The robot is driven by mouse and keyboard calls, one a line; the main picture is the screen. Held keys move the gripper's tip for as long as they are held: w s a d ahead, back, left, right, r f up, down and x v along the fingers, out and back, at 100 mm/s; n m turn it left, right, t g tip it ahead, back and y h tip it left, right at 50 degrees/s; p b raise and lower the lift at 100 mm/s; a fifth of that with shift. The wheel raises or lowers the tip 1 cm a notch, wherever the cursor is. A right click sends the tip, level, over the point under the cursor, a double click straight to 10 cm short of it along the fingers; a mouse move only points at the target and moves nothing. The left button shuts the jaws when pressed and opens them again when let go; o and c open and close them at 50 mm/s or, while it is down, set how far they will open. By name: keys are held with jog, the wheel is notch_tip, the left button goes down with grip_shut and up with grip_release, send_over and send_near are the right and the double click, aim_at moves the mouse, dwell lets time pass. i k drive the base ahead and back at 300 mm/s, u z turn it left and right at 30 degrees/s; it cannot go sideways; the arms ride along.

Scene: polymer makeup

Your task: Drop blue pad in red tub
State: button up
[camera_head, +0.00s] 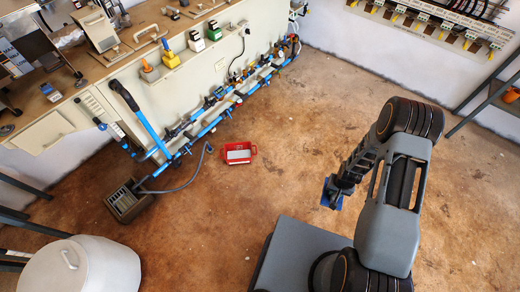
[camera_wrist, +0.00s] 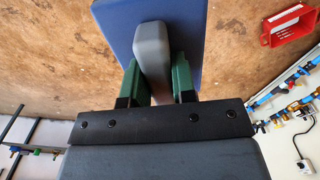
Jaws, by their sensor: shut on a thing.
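The blue pad (camera_wrist: 203,20) is a flat board with a grey handle, close up at the top of the wrist view. My gripper (camera_wrist: 157,75) has green fingers shut on the grey handle of the pad. In the head view the blue pad (camera_head: 332,195) hangs below the end of my arm, above the floor and clear of it. The red tub (camera_head: 240,161) stands on the floor left of my gripper, near the blue pipes, with a pale inside. The tub also shows at the top right of the wrist view (camera_wrist: 283,36).
Blue pipes (camera_head: 211,126) with valves run along the foot of the bench wall behind the tub. A dark crate (camera_head: 128,201) and a grey hose lie left of it. A white drum (camera_head: 95,265) stands at bottom left. The brown floor between the tub and my arm is clear.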

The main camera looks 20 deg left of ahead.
aim_at(239, 154)
jog(key=u, duration=0.05)
jog(key=i, duration=2.5)
jog(key=u, duration=3.45)
jog(key=i, duration=0.5)
jog(key=z, duration=0.1)
